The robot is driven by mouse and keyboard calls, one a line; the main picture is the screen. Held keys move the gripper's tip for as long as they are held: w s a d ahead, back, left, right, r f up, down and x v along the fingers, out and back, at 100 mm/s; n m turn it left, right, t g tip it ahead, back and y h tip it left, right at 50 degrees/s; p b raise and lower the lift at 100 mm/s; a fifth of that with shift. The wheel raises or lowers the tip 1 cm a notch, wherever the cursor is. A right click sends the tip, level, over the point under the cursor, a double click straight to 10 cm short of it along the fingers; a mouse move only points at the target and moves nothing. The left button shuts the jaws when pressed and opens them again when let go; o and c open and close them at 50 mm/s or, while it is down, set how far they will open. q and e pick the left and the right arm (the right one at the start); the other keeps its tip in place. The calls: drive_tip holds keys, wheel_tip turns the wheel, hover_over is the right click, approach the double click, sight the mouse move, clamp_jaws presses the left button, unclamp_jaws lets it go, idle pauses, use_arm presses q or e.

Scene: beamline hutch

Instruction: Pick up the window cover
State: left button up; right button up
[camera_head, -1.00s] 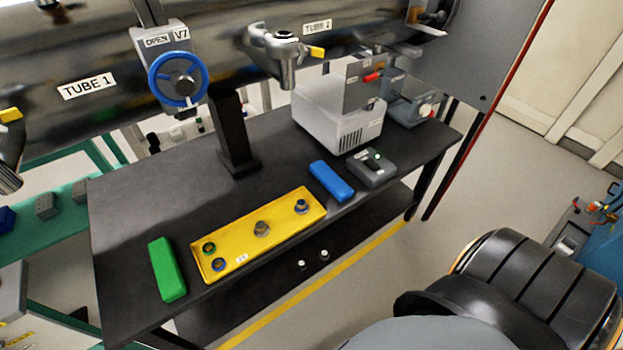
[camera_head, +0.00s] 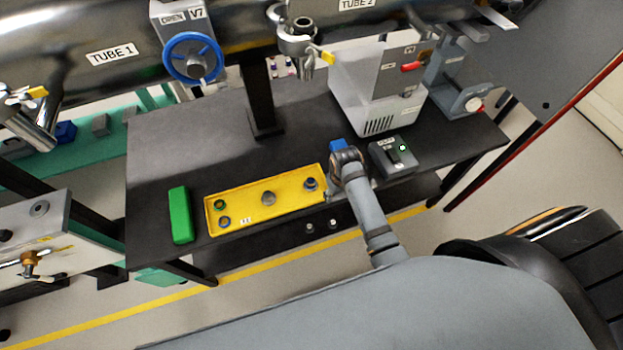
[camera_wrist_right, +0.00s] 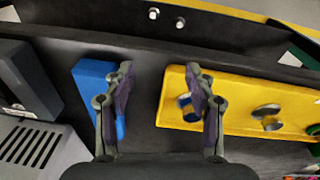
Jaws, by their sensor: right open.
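No part is labelled as the window cover, and I cannot tell for sure which one it is. The yellow tray (camera_head: 290,191) on the dark bench holds several small round parts. One is a blue-and-grey round part (camera_head: 311,184) near its right end, which also shows in the right wrist view (camera_wrist_right: 188,108), partly behind a finger. Others are a grey round part (camera_head: 268,198) and two rings at the left end. My right gripper (camera_wrist_right: 158,72) is open and empty, with one finger over the blue block (camera_wrist_right: 88,88) and the other over the tray's end. My left gripper is not in view.
A green block (camera_head: 180,215) lies left of the tray. A grey box with a green light (camera_head: 394,157) and a white machine (camera_head: 372,95) stand at the right. The tube with a blue handwheel (camera_head: 192,58) runs behind. The left of the bench is clear.

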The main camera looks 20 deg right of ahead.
wheel_tip(320, 180, up, 10)
drive_tip(key=n+g+p, duration=0.1)
drive_tip(key=n, duration=0.1)
hover_over(311, 181)
drive_tip(key=shift+y, duration=0.3)
drive_tip(key=f, duration=0.5)
drive_tip(key=shift+s+d+f, duration=0.25)
drive_tip(key=shift+d+f, duration=0.05)
drive_tip(key=shift+d, duration=0.05)
drive_tip(key=shift+w+a+f+p, duration=0.1)
drive_tip(key=shift+a+f, duration=0.05)
drive_tip(key=shift+f, duration=0.75)
drive_tip(key=shift+w+a+f+p, duration=0.1)
drive_tip(key=shift+f+p, duration=0.05)
drive_tip(key=shift+f, duration=0.75)
drive_tip(key=shift+w+a+f+p, duration=0.1)
drive_tip(key=shift+a+f, duration=0.05)
drive_tip(key=shift+f, duration=0.75)
drive_tip(key=shift+c, duration=0.4)
clamp_jaws()
drive_tip(key=shift+r, duration=0.15)
